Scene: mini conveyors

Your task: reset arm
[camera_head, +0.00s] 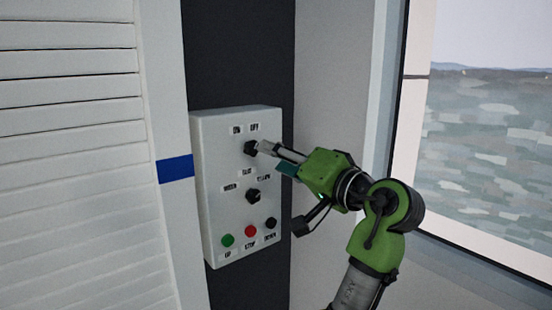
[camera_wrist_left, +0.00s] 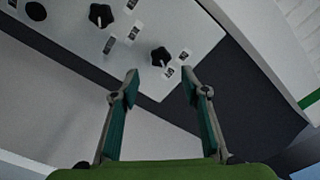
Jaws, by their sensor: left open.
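My left gripper (camera_head: 270,150) is at the upper part of a white control box, with its fingertips close to the upper black knob (camera_head: 251,148). In the left wrist view the gripper (camera_wrist_left: 160,82) is open, its two fingers well apart with nothing between the pads. The upper knob (camera_wrist_left: 161,56) shows just beyond the fingertips there. I cannot tell whether a finger touches it. My green arm runs from the lower right up to the box. My right gripper is not in view.
The white control box (camera_head: 217,150) is mounted on a dark column (camera_head: 230,60). It has a lower knob (camera_head: 253,196), a green button (camera_head: 227,240), a red button (camera_head: 251,231) and a black button (camera_head: 271,223). A slatted shutter (camera_head: 70,150) is left, a window (camera_head: 490,130) right.

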